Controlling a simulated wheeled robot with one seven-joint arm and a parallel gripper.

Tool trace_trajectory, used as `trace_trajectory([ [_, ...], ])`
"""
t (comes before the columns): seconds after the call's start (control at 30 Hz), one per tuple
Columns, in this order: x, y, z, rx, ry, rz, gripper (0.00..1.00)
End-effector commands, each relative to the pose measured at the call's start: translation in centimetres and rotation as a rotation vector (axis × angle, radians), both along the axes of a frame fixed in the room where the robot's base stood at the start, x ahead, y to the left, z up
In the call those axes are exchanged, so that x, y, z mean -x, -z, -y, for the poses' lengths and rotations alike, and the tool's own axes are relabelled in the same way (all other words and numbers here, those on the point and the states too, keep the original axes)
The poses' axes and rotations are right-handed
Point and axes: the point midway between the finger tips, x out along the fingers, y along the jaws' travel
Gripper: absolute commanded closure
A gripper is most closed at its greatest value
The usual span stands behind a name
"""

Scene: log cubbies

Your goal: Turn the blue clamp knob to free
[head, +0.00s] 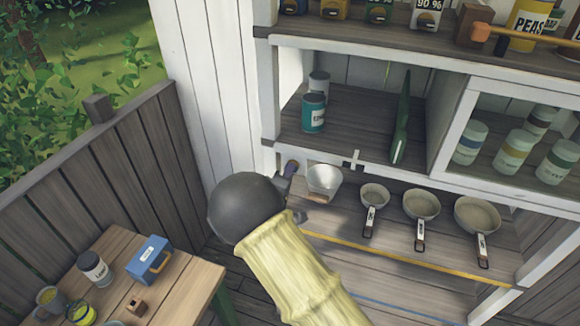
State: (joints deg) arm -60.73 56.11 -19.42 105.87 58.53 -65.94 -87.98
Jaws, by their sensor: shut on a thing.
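A small dark blue-purple piece, which looks like the blue clamp knob (291,167), shows at the left end of the shelf edge, beside the white post. My gripper (286,181) is at this piece, just past the round dark joint of my arm. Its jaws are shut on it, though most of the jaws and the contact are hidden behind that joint. The knob's marking and which way it is turned are too small to tell.
A metal cup (324,182) stands close right of my gripper, with several handled pans (421,205) further right. A wooden table (185,288) with a blue box (150,258) is lower left.

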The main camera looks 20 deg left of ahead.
Motion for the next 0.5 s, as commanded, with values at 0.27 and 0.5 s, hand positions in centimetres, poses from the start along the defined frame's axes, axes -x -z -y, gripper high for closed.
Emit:
trace_trajectory([
  [0.27, 0.05, 0.08, -0.04, 0.053, -0.001, -0.005, 0.98],
  [0.5, 0.03, 0.04, -0.04, 0.167, -0.001, -0.013, 0.98],
])
